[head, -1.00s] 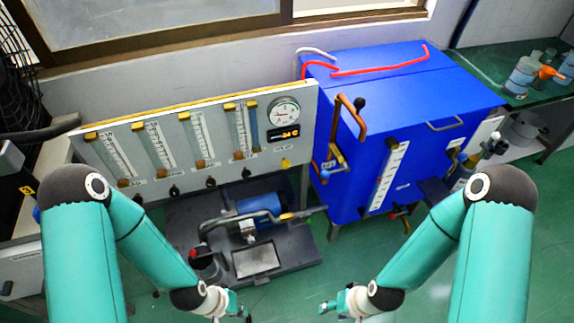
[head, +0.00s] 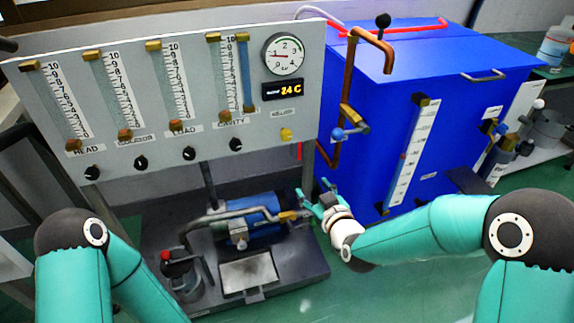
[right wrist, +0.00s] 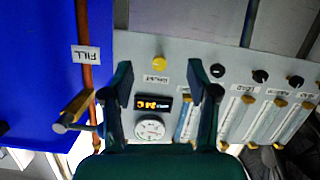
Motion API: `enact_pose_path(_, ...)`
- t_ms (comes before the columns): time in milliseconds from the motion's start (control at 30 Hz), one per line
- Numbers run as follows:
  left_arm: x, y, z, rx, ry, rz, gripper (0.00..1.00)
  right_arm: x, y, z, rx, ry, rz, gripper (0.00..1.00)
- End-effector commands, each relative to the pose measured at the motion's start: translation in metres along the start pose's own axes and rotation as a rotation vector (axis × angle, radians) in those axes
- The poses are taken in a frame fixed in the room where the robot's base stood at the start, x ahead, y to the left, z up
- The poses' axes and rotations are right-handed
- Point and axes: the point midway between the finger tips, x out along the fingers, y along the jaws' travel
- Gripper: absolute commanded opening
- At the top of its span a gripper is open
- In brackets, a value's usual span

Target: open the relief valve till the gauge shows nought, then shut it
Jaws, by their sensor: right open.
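The relief valve is a small yellow knob (head: 286,134) at the panel's lower right, under a small label. In the right wrist view the picture is upside down; the open fingers (right wrist: 159,72) frame the yellow knob (right wrist: 158,62) and the gauge (right wrist: 149,129). My left arm shows, but its gripper is out of the picture.
A temperature display (head: 282,90) sits between gauge and knob. Black knobs (head: 235,145) line the panel's lower edge. A copper pipe (head: 347,100) with a blue-handled valve stands right of the panel by the blue tank (head: 455,110). A pump (head: 250,218) stands below.

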Motion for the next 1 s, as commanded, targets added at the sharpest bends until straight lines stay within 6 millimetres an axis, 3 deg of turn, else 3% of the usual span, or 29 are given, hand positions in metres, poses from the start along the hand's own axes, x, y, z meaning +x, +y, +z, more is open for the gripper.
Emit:
enact_pose_path(33, 0.029, -0.011, 0.000, 0.000, 0.000, 0.000, 0.00, 0.009, -0.003, 0.004, -0.032, 0.063, 0.014, 0.59)
enact_pose_path(200, 0.055, -0.020, -0.001, 0.000, 0.001, 0.000, 0.00, 0.015, -0.004, -0.025, -0.108, 0.197, 0.051, 0.59)
enact_pose_path(367, 0.061, -0.022, -0.001, 0.000, 0.001, 0.000, 0.00, 0.017, -0.003, -0.039, -0.134, 0.245, 0.068, 0.59)
enact_pose_path(567, 0.062, -0.022, -0.001, 0.000, 0.001, 0.000, 0.00, 0.034, -0.002, -0.045, -0.136, 0.249, 0.070, 0.59)
enact_pose_path(1000, 0.074, -0.027, -0.001, 0.000, 0.001, 0.000, 0.00, 0.110, 0.001, -0.063, -0.134, 0.246, 0.068, 0.59)
